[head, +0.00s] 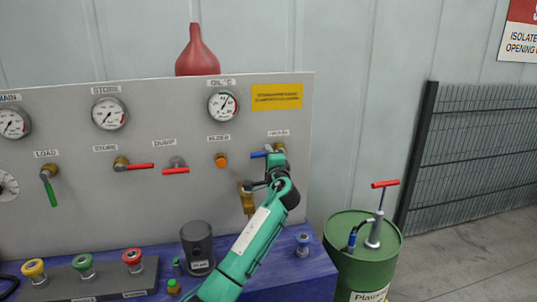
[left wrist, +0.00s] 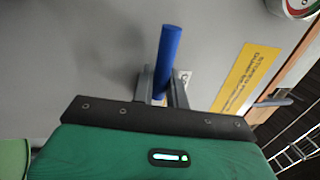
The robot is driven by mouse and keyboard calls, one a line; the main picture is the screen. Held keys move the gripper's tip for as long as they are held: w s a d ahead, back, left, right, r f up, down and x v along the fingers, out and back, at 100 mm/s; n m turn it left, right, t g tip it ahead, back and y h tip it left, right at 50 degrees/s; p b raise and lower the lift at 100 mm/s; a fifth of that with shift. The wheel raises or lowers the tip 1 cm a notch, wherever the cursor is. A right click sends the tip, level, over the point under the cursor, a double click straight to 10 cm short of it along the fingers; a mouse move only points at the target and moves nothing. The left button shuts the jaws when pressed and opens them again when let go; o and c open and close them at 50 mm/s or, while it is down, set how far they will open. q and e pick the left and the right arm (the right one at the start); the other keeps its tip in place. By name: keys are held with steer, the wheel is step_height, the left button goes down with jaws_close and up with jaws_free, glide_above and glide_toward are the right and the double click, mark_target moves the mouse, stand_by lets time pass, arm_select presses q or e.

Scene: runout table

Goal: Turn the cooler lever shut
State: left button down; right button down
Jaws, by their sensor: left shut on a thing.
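The cooler lever (head: 258,155) is a blue handle at the right end of the grey panel, under a small label. It sticks out to the left of my gripper, roughly level in the head view. My left gripper (head: 273,157) is at the lever, its green arm reaching up from below. In the left wrist view the blue lever (left wrist: 168,50) stands between the two grey fingers (left wrist: 160,85), which are shut on it. The lever's pivot is hidden behind the gripper. My right gripper is not in view.
The grey panel (head: 155,215) carries gauges, red levers (head: 139,166), a green load lever (head: 50,188) and an orange knob (head: 221,160). A brass fitting (head: 247,200) sits just below my gripper. A green drum (head: 365,262) with a hand pump stands to the right.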

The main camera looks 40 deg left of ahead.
arm_select(q)
steer(key=c, duration=1.5)
jaws_free()
steer(key=shift+o, duration=0.2)
steer(key=b+v, duration=0.3)
steer(key=v, duration=1)
steer(key=shift+s+d+b, duration=0.25)
steer(key=shift+d+b, duration=0.05)
steer(key=shift+b, duration=0.05)
steer(key=shift+f, duration=0.15)
